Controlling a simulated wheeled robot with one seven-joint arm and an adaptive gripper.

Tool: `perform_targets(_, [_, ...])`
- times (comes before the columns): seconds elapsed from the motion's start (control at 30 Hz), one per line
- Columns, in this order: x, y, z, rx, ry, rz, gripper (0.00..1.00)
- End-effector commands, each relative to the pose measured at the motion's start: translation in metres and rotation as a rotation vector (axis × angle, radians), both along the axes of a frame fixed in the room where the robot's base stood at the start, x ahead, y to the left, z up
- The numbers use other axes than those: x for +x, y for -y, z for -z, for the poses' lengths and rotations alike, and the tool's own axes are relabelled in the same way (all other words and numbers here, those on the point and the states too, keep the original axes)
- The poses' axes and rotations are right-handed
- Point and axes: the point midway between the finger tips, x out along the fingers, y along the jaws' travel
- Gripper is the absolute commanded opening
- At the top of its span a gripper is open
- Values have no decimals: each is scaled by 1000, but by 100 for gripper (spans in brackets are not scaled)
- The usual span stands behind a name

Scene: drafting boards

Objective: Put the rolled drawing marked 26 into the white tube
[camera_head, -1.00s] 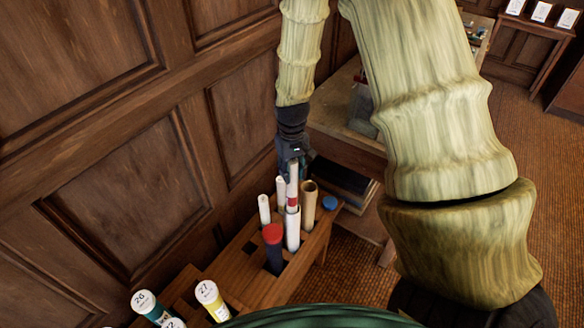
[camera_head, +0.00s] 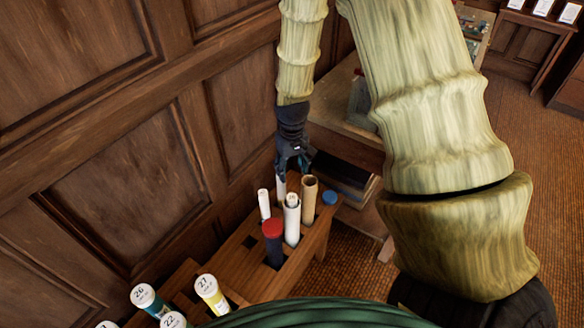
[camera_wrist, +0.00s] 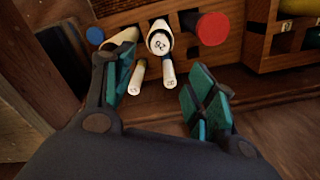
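The white tube (camera_head: 292,225) stands upright in the wooden rack and also shows in the wrist view (camera_wrist: 152,27). A rolled drawing (camera_head: 292,199) sits inside it, with only its end at the tube's mouth. In the wrist view this drawing's end (camera_wrist: 159,44) bears dark digits, too small to read surely. My gripper (camera_head: 293,169) is open and empty, just behind and above the tube. In the wrist view my gripper (camera_wrist: 160,66) has its teal finger pads spread wide, apart from the drawing.
Beside the white tube stand a tan tube (camera_head: 309,200), a red-capped dark tube (camera_head: 273,242), a blue cap (camera_head: 330,198) and slim white rolls (camera_head: 264,205). Numbered tubes (camera_head: 210,293) stand at the front left. A panelled wall rises at left; a shelf is behind.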

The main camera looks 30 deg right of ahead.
Motion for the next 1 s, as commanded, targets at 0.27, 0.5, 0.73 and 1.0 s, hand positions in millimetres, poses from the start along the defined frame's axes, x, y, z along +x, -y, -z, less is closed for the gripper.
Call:
perform_targets(0.27, [0, 0, -1, 0, 0, 0, 57])
perform_targets(0.5, [1, 0, -20, 0, 2, 0, 57])
perform_targets(0.73, [1, 0, -54, 0, 3, -1, 57])
perform_targets(1.0, [1, 0, -92, 0, 2, 0, 57])
